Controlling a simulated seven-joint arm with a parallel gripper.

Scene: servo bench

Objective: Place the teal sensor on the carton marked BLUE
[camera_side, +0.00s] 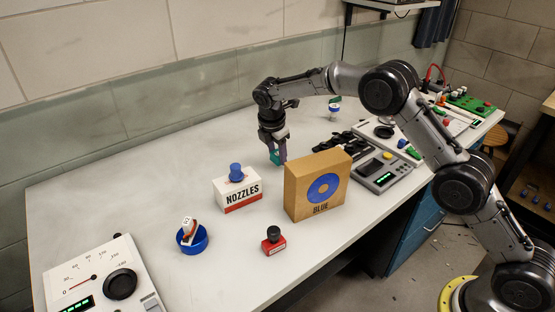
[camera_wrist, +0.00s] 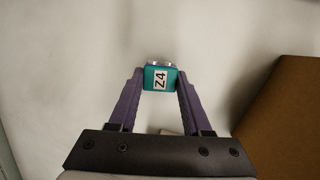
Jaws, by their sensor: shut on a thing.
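The teal sensor (camera_wrist: 160,78) is held between the two purple fingers of my gripper (camera_wrist: 158,90) in the wrist view, with a white label reading Z4 facing the camera. In the side view my gripper (camera_side: 276,157) points down behind the carton, shut on the teal sensor (camera_side: 274,156), which is partly hidden by a finger. The brown carton marked BLUE (camera_side: 300,198) stands upright on the bench, with a blue disc on its front. In the wrist view the carton (camera_wrist: 285,120) is at the right, apart from the sensor.
A NOZZLES box (camera_side: 238,196) with a blue knob on top stands left of the carton. A blue bowl (camera_side: 194,243) holding a small item and a red stamp (camera_side: 273,241) are in front. A grey device (camera_side: 384,172) stands right of the carton. The bench (camera_side: 130,190) is clear at back left.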

